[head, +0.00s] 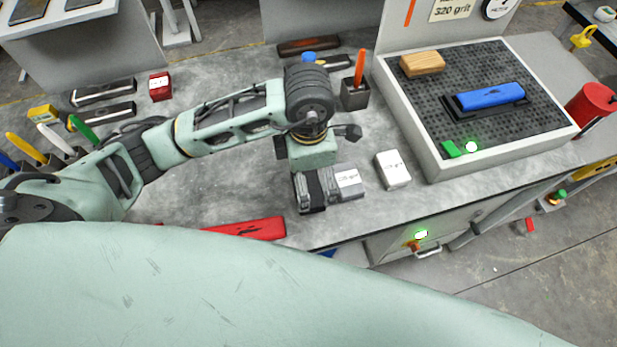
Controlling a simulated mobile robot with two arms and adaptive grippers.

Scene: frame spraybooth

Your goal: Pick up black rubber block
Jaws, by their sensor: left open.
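My left gripper (311,194) points down over the grey bench near its front edge, and its jaws are open. A dark grey block with a white label (347,180) lies right beside the gripper's right side; the label is too small to read surely. It may be the black rubber block, but part of it is hidden by the gripper. I cannot tell whether the fingers touch it or stand around it. Two other dark bars, a rear one (103,92) and a front one (103,115), lie at the bench's left. My right gripper is not in view.
A white block (393,169) lies just right of the labelled block. A perforated tray (430,165) holds a blue sander (490,96) and a wooden block (422,64). A dark holder (355,95) stands behind the gripper. A red item (245,229) lies front left.

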